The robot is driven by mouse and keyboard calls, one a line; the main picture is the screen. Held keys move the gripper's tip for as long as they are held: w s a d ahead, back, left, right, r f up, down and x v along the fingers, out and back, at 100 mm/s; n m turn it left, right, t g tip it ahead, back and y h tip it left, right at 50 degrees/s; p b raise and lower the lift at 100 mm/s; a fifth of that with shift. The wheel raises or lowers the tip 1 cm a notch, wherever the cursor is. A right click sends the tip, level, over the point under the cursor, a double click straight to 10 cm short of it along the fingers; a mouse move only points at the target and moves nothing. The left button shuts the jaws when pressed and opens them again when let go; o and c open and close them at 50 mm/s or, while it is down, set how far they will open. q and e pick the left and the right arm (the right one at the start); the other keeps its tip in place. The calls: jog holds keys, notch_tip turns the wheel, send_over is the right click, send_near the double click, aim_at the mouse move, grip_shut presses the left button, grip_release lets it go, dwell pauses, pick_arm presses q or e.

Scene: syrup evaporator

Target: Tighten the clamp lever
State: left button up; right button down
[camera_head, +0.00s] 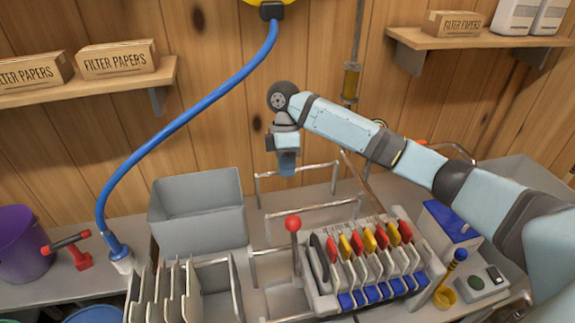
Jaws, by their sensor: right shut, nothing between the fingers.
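The clamp lever (295,250) stands upright at the left end of the filter press, with a red ball knob (293,223) on top. The press (365,262) holds a row of plates with red and yellow tabs above and blue parts below. My right gripper (287,172) points down above and behind the lever, near the metal rails. It is apart from the knob and shut, with nothing visible in it. The lever's lower end is partly hidden by the press frame. My left gripper is not in view.
A grey bin (198,212) stands left of the rails, with a rack of plates (165,290) in front. A blue hose (190,115) hangs at the left.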

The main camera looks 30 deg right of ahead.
jog(key=s+a+f+p, duration=0.2)
jog(key=s+f, duration=0.3)
jog(key=f, duration=0.1)
jog(key=shift+s+f, duration=0.15)
jog(key=shift+s, duration=0.25)
